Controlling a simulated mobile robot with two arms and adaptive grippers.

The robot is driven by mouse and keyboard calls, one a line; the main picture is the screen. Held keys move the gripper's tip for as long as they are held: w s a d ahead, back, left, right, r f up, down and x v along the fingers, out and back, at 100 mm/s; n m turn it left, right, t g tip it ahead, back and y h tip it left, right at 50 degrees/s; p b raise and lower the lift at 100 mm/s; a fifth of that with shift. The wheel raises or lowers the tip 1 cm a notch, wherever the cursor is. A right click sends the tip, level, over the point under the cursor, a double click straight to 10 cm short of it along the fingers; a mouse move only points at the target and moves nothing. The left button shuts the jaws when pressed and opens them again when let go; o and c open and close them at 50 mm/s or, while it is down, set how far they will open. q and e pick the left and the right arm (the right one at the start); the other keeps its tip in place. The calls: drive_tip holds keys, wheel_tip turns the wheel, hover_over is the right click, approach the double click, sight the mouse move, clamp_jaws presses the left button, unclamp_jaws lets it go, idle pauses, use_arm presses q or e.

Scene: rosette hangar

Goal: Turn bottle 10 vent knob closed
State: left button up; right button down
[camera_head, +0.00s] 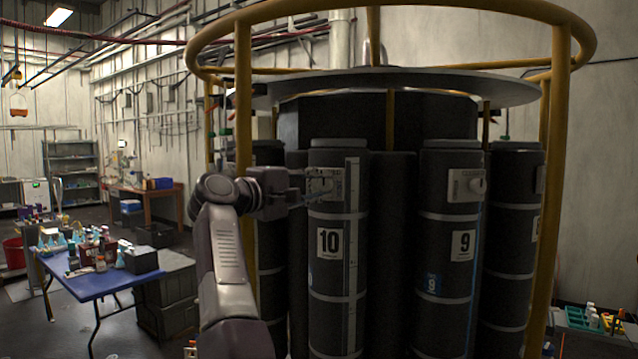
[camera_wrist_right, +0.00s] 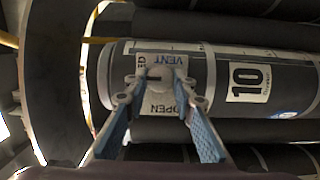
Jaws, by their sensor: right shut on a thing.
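My right gripper (camera_head: 317,186) reaches the plate from the left. In the wrist view its fingers (camera_wrist_right: 160,84) are shut on the pale vent knob (camera_wrist_right: 162,74) from both sides. The knob's pointing direction is unclear. My left gripper is not in view.
Bottle 9 (camera_head: 447,246) stands to the right with its own vent plate (camera_head: 466,185). A yellow frame (camera_head: 552,200) rings the bottles, and a grey round plate (camera_head: 400,82) lies above them. A blue table (camera_head: 95,281) with small items stands at left.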

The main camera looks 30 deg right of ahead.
drive_tip(key=shift+f, duration=0.1)
idle(0.3)
drive_tip(key=c, duration=1.6)
unclamp_jaws()
drive_tip(key=v, duration=1.2)
